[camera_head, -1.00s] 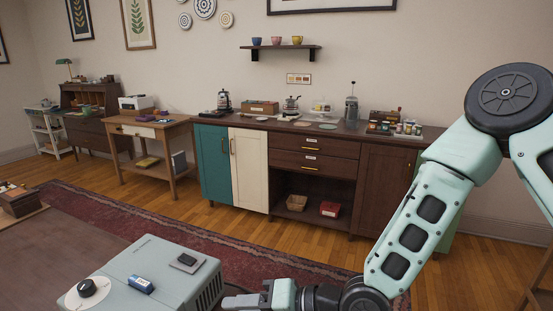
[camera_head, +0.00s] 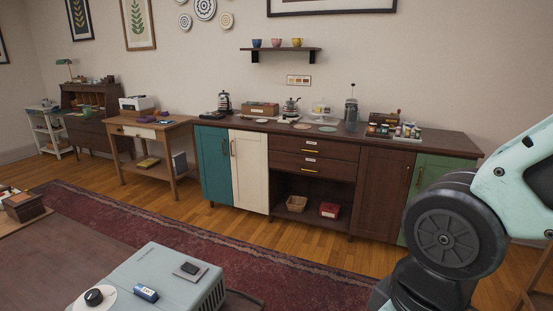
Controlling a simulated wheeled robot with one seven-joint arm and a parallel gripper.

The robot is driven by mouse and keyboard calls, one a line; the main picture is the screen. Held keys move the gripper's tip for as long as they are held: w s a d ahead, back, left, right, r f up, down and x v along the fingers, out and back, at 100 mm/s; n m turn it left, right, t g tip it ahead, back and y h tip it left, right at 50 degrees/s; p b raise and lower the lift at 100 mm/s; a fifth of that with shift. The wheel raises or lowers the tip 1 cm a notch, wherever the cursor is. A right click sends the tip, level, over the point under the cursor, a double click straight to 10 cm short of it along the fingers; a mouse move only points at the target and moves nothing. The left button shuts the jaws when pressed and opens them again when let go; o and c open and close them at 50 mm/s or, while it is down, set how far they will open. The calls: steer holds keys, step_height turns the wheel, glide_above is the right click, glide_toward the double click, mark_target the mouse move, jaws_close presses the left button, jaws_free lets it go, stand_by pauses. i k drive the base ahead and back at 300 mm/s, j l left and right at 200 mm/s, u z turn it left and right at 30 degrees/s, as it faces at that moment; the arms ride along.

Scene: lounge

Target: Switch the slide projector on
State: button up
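A pale grey-blue boxy device with side vents, which looks like the slide projector (camera_head: 155,265), stands on a dark brown low surface at the bottom. Its lower edge is cut off by the frame. On its top are a black knob (camera_head: 94,297) on a white disc, a small blue block with a white label (camera_head: 146,293), and a dark switch-like part (camera_head: 190,268) on a grey plate. I cannot read whether it is on. My gripper is out of view; only upper parts of my arm show at the right.
A long sideboard (camera_head: 330,184) with jars and coffee gear stands along the wall. A wooden side table (camera_head: 158,131) and a desk are left of it. A dark wooden box (camera_head: 24,207) sits at the left edge. The red rug (camera_head: 110,215) and floor between are clear.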

mark_target(189, 268)
steer(key=u, duration=1.25)
steer(key=j+z, duration=0.1)
steer(key=z, duration=0.15)
steer(key=i+l, duration=0.1)
steer(key=i, duration=0.35)
steer(key=u, duration=0.05)
